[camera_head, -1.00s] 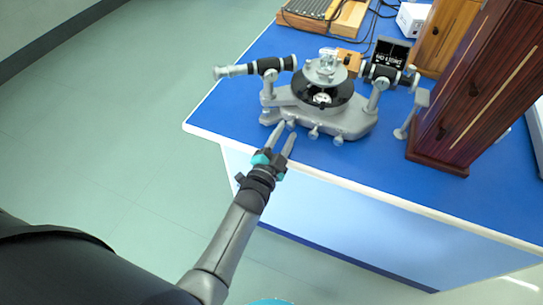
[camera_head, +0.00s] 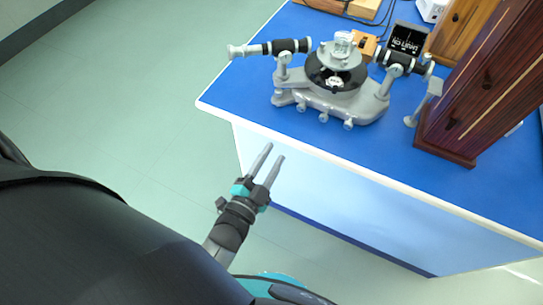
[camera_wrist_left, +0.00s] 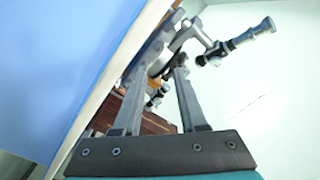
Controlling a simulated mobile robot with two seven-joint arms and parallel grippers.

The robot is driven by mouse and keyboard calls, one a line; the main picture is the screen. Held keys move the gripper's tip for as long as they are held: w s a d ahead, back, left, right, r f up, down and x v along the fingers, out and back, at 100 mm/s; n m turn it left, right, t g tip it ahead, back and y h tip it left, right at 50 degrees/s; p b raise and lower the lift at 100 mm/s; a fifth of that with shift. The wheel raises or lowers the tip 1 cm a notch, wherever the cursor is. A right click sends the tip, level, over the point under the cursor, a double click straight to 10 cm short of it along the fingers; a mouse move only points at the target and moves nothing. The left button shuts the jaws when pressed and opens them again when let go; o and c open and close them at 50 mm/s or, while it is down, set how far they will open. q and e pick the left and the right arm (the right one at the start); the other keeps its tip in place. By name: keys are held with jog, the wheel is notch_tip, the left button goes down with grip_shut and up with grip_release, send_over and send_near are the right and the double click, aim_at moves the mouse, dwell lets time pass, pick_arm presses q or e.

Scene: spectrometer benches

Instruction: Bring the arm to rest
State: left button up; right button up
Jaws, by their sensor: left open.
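My left gripper (camera_head: 265,165) is open and empty in the head view. It is in front of the blue-topped bench's near edge, apart from the bench. In the left wrist view its two fingers (camera_wrist_left: 158,92) are spread, with nothing between them in their grip. The grey spectrometer (camera_head: 335,100) stands on the bench beyond the gripper, with its black round table and side tubes. It also shows past the fingers in the left wrist view (camera_wrist_left: 205,42). My right gripper is not in view.
The blue bench top (camera_head: 235,95) has a white edge. A dark red wooden cabinet (camera_head: 485,90) stands to the right of the spectrometer. A small black sign (camera_head: 405,40) and a wooden box (camera_head: 462,28) are behind. Open green floor (camera_head: 110,110) lies to the left.

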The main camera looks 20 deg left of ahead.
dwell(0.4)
pick_arm(q)
jog(key=s+d+f+n+g, duration=0.15)
jog(key=s+f+g, duration=0.3)
jog(key=f, duration=0.55)
jog(key=s+f+n+g, duration=0.25)
jog(key=s+f, duration=0.25)
jog(key=f, duration=0.6)
jog(key=s+a+f+n+g, duration=0.1)
jog(key=s+f+g, duration=0.4)
jog(key=s, duration=0.5)
jog(key=s+a+f+n+g, duration=0.2)
jog(key=s+a+f+g, duration=0.2)
jog(key=s+f, duration=0.3)
jog(key=s+g, duration=0.1)
jog(key=s, duration=0.3)
jog(key=shift+s+y, duration=0.25)
jog(key=shift+y, duration=0.05)
jog(key=shift+f, duration=0.1)
